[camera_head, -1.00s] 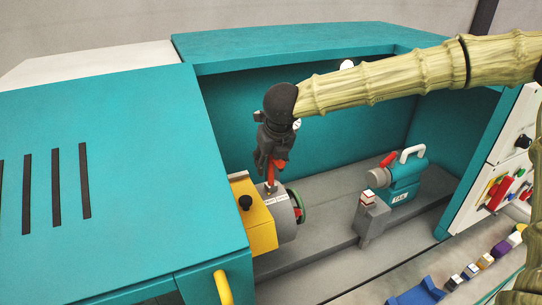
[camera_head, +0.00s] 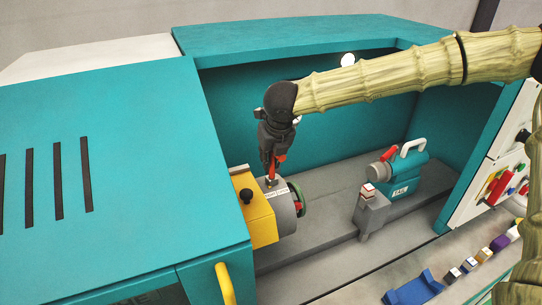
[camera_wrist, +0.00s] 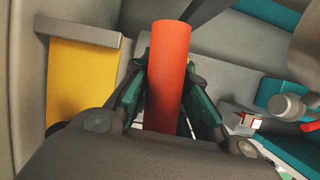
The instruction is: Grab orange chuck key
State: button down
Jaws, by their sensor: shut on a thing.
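The orange chuck key (camera_wrist: 168,75) stands between the green-padded fingers of my gripper in the wrist view, its cylindrical body rising toward the camera. In the head view my gripper (camera_head: 272,172) points down above the grey chuck (camera_head: 284,212), and a bit of the orange chuck key (camera_head: 281,159) shows at the fingers. My gripper is shut on the key. The key's lower end is at the top of the chuck; whether it still sits in the chuck is hard to tell.
A yellow headstock block (camera_head: 256,218) with a black knob stands left of the chuck. The teal tailstock (camera_head: 402,178) and a grey tool post (camera_head: 370,214) stand to the right. Teal enclosure walls surround the work space. A blue holder (camera_head: 414,290) lies in front.

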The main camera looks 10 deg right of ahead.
jog(key=shift+r, duration=0.1)
jog(key=shift+r+b, duration=0.5)
jog(key=shift+r, duration=0.05)
jog(key=shift+b+v, duration=0.75)
jog(key=shift+v, duration=0.35)
jog(key=s+a+r+b, duration=0.1)
jog(key=s+b, duration=0.4)
jog(key=s, duration=1)
jog(key=shift+a+r, duration=0.35)
jog(key=shift+a, duration=0.15)
